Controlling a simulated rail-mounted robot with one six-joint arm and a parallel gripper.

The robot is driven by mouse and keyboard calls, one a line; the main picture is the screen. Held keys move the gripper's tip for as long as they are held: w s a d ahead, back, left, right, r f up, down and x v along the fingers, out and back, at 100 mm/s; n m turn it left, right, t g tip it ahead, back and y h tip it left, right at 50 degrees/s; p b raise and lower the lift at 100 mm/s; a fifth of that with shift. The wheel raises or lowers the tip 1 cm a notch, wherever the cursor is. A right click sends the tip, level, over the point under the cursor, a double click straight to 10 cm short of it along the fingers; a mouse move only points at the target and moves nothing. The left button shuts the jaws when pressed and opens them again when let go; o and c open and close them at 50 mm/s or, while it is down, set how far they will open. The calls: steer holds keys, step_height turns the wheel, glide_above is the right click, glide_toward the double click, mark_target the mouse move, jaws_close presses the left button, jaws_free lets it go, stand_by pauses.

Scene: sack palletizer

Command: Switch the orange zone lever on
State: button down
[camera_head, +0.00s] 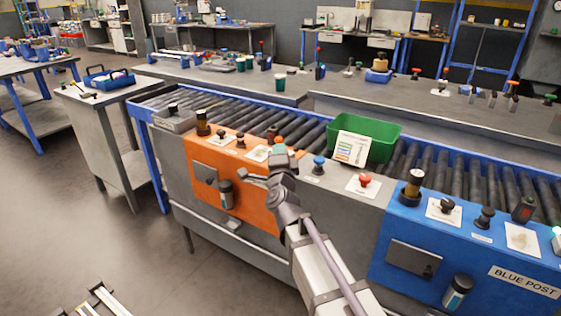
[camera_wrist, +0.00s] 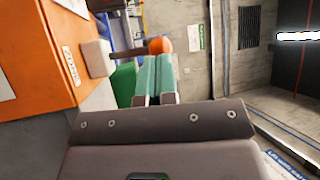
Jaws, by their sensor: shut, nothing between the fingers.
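In the wrist view, an orange ball knob (camera_wrist: 161,45) sits on the end of a dark lever rod (camera_wrist: 124,56), which sticks out from a pale block (camera_wrist: 96,54) on the orange panel (camera_wrist: 30,55). My gripper (camera_wrist: 156,62) is shut and empty, its teal fingertips right beside the knob and rod and overlapping them in view. Whether they touch I cannot tell. In the head view, my gripper (camera_head: 280,146) is at the right end of the orange post (camera_head: 240,195). I cannot pick out the lever there; my gripper hides part of that area.
A green tote (camera_head: 375,126) with a printed card stands on the roller conveyor behind my gripper. A blue knob (camera_head: 319,165) and a red button (camera_head: 364,181) sit to the right. A blue post (camera_head: 390,225) stands farther right. Open floor lies at left.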

steer(key=shift+w+r, duration=0.15)
steer(key=shift+w, duration=0.3)
steer(key=shift+r, duration=0.1)
steer(key=shift+w+d+r+p, duration=0.45)
steer(key=shift+w+r+p, duration=0.35)
steer(key=shift+p, duration=0.15)
steer(key=shift+w+d+r+p, duration=0.3)
steer(key=shift+w+d, duration=0.1)
steer(key=shift+w, duration=0.3)
steer(key=shift+w+d+r+p, duration=0.3)
steer(key=shift+w+d, duration=0.05)
steer(key=shift+w, duration=0.3)
steer(key=shift+s+f, duration=0.1)
steer(key=s+d+r+p, duration=0.2)
steer(key=s+r+p, duration=0.6)
steer(key=s, duration=0.3)
steer(key=shift+d, duration=0.15)
